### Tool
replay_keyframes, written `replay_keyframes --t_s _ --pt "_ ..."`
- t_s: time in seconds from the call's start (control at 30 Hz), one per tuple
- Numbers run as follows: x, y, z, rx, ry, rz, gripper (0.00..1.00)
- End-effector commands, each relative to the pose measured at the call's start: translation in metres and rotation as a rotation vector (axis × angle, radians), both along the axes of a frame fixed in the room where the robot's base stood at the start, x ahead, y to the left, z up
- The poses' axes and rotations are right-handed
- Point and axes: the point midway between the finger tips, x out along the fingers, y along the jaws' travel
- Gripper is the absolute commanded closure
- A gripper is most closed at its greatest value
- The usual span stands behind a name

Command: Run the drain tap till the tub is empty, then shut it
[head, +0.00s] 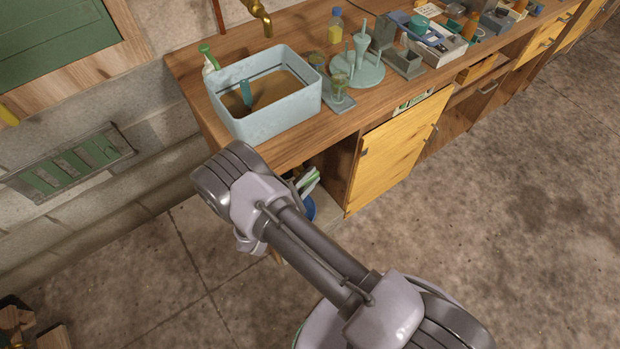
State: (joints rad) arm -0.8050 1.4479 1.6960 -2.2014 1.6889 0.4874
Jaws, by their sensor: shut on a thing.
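A pale blue tub (285,112) stands at the left end of the wooden bench. Brown liquid shows inside it, below a dark line along the inner wall. A teal upright piece (246,93) stands in the liquid. No drain tap can be made out; the tub's underside and much of the space below the bench are hidden. My arm reaches from the lower right to just in front of the bench's left end, below the tub. My gripper is hidden behind my own arm, so its jaws and what they touch cannot be seen.
A brass tap (261,17) hangs above the tub. A white bottle with a green top (209,60) stands left of it. A pale green stand (360,73), a yellow bottle (335,27) and trays fill the bench to the right. A yellow cupboard door (395,150) is below. The floor (500,240) at right is clear.

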Motion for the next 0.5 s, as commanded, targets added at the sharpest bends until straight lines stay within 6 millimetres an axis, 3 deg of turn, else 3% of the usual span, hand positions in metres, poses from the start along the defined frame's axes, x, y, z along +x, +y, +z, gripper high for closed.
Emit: replay_keyframes --t_s 0.5 --pt "-0.0004 0.0006 -0.0068 -0.31 -0.211 -0.001 1.0"
